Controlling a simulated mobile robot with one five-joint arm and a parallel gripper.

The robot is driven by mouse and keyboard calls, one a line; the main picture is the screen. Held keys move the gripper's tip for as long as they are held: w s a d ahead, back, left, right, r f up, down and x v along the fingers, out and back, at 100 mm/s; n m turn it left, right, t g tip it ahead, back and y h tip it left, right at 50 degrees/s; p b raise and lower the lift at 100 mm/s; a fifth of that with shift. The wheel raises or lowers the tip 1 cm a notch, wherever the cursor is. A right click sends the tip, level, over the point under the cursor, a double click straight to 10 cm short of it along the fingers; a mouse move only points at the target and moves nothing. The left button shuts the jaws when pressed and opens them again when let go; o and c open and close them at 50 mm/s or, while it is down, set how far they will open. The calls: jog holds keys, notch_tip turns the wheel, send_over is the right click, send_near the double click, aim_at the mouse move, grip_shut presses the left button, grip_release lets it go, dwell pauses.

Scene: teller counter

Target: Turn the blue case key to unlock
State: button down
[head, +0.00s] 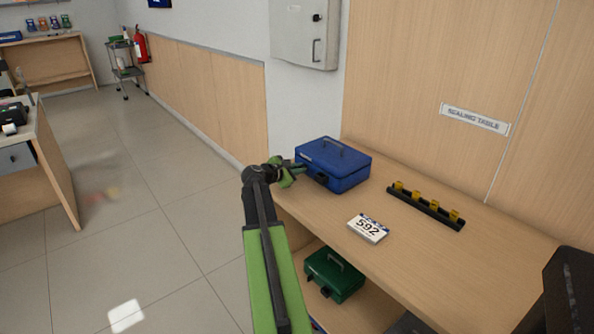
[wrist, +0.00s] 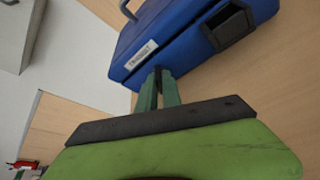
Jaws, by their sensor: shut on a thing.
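The blue case (head: 335,165) sits closed on the left end of the wooden table, its handle on top. In the wrist view the blue case (wrist: 180,35) shows a white label and a black latch (wrist: 229,25) on its front. My gripper (head: 299,168) is at the front left of the case. In the wrist view my gripper (wrist: 160,82) has its green fingers close together, pointing at the case front just below the label. A small dark piece shows between the fingertips, likely the key; its turn angle cannot be told.
On the table (head: 430,248) lie a white 592 card (head: 368,229) and a black rack (head: 426,208) with yellow pieces. A green case (head: 333,275) stands on the shelf below. A grey wall box (head: 305,32) hangs behind. The table between card and right edge is clear.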

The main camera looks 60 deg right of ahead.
jog(key=shift+a, duration=0.15)
jog(key=shift+s+f+m+t+h+b, duration=0.1)
jog(key=shift+f+m+t+h+b, duration=0.1)
jog(key=shift+m+t+h+b, duration=0.6)
jog(key=shift+m+b, duration=1)
jog(key=shift+m, duration=0.3)
jog(key=shift+r, duration=0.1)
jog(key=c, duration=1.5)
grip_release()
